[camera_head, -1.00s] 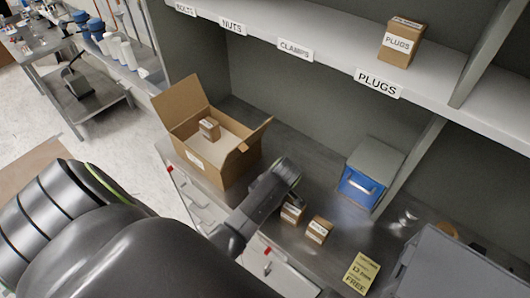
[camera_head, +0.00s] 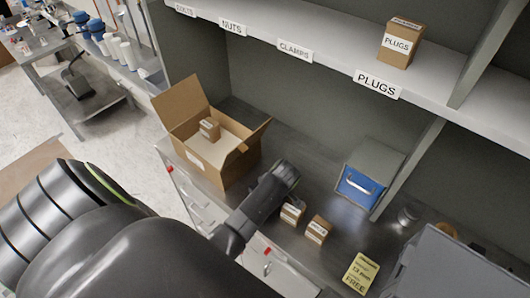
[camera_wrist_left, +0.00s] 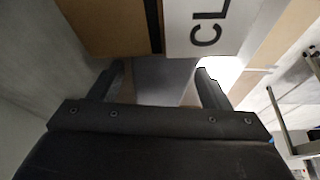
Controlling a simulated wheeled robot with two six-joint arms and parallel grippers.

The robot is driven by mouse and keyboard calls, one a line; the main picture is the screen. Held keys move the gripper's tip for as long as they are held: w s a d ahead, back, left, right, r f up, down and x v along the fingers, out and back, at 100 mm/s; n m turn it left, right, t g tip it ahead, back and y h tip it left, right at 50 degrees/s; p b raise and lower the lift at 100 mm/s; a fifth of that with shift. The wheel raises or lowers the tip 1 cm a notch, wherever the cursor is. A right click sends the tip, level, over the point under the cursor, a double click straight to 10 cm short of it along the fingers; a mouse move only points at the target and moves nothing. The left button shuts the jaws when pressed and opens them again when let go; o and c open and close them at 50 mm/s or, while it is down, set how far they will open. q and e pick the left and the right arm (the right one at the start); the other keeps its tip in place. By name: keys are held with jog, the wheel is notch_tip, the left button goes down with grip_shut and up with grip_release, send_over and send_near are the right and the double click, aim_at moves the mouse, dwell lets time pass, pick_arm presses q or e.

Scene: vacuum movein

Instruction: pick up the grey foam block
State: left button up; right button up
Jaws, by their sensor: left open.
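I cannot pick out the grey foam block for certain in either view. A flat grey patch (camera_wrist_left: 160,78) shows between my left fingers in the left wrist view; I cannot tell whether it is the block or the bench. My left gripper (camera_wrist_left: 160,70) is open, with a brown box (camera_wrist_left: 105,25) and its white label reading "CL" (camera_wrist_left: 212,28) just ahead of the fingertips. In the head view my left wrist (camera_head: 272,188) is over the bench, beside a small labelled box (camera_head: 292,212); its fingertips are hidden there. My right gripper is not in view.
An open carton (camera_head: 213,170) with a small box (camera_head: 209,128) inside stands on the bench. Another small box (camera_head: 318,229), a yellow card (camera_head: 361,272), a blue-fronted bin (camera_head: 357,187) and a large grey case (camera_head: 440,270) are to the right. A labelled shelf (camera_head: 330,62) hangs above.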

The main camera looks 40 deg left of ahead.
pick_arm(q)
jog(key=c, duration=1.1)
jog(key=shift+o, duration=0.2)
